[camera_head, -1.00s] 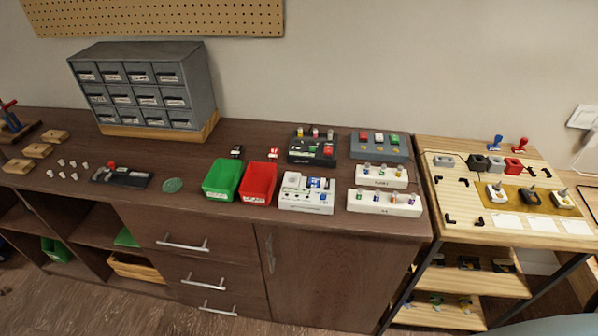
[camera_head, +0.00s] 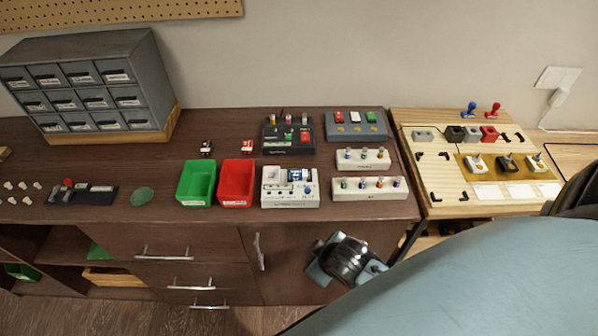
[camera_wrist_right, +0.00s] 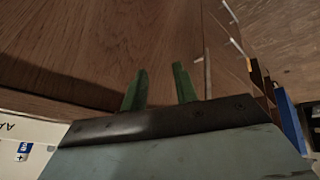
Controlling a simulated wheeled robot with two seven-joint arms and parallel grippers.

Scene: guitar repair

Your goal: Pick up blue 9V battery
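A small blue-and-white block that looks like the blue 9V battery (camera_head: 295,174) sits in the top of a white tester box (camera_head: 290,200) on the brown cabinet. My right arm comes in from the lower right, and its wrist is in front of the cabinet door, below the counter edge. In the right wrist view, the two green fingers of my right gripper (camera_wrist_right: 159,88) stand apart with nothing between them. Its fingertips cannot be made out in the head view. My left gripper is not in view.
A green bin (camera_head: 196,184) and a red bin (camera_head: 236,183) stand left of the tester box. White racks (camera_head: 368,189) stand to its right, black (camera_head: 288,150) and grey (camera_head: 354,131) boxes behind. Small black (camera_head: 206,147) and red (camera_head: 247,146) blocks lie behind the bins.

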